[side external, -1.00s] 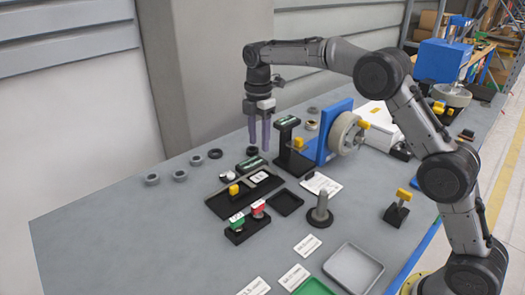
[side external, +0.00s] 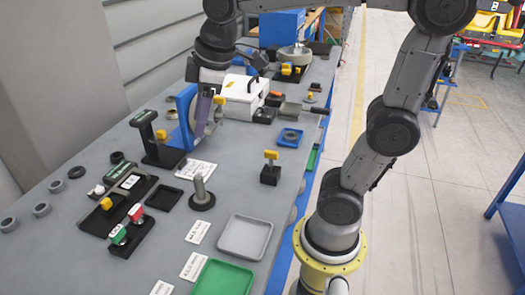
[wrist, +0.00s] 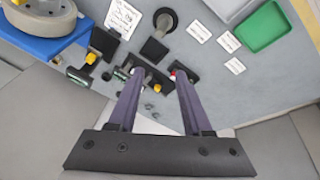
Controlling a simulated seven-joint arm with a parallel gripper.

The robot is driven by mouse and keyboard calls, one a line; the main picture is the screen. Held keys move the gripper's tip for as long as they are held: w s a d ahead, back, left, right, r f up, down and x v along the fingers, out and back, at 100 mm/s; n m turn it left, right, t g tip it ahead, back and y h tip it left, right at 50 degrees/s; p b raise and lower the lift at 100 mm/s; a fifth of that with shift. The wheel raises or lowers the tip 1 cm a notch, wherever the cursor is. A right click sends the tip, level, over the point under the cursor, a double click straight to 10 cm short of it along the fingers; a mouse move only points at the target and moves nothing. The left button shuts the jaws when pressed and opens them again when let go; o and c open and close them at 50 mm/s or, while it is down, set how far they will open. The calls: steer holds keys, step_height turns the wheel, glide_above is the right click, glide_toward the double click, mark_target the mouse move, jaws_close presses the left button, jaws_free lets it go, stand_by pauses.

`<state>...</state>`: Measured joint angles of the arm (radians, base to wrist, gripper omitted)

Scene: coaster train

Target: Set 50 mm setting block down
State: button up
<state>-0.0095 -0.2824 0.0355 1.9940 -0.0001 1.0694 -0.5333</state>
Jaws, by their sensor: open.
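My gripper (side external: 200,130) is open and empty. In the side view its purple fingers hang in front of the blue-backed grey wheel (side external: 184,118). In the wrist view the two fingers (wrist: 157,78) are spread apart with nothing between them. A black block with a green label (side external: 118,170) lies at the far end of the black tray (side external: 120,203), apart from my fingers. It may be the 50 mm setting block, but its marking is too small to read. A black stand with a green top label (side external: 144,118) is left of the fingers.
A grey post on a round base (side external: 201,196), a small empty black tray (side external: 164,197), a grey tray (side external: 246,237) and a green tray (side external: 222,278) stand nearer. A rack with a green and a red piece (side external: 130,232) is beside the black tray. Several grey rings lie left.

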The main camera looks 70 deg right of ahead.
steer(key=s+f+m+t, duration=0.1)
steer(key=s+f+m, duration=0.5)
steer(key=s, duration=0.7)
steer(key=shift+d+t, duration=0.15)
steer(key=shift+t, duration=0.25)
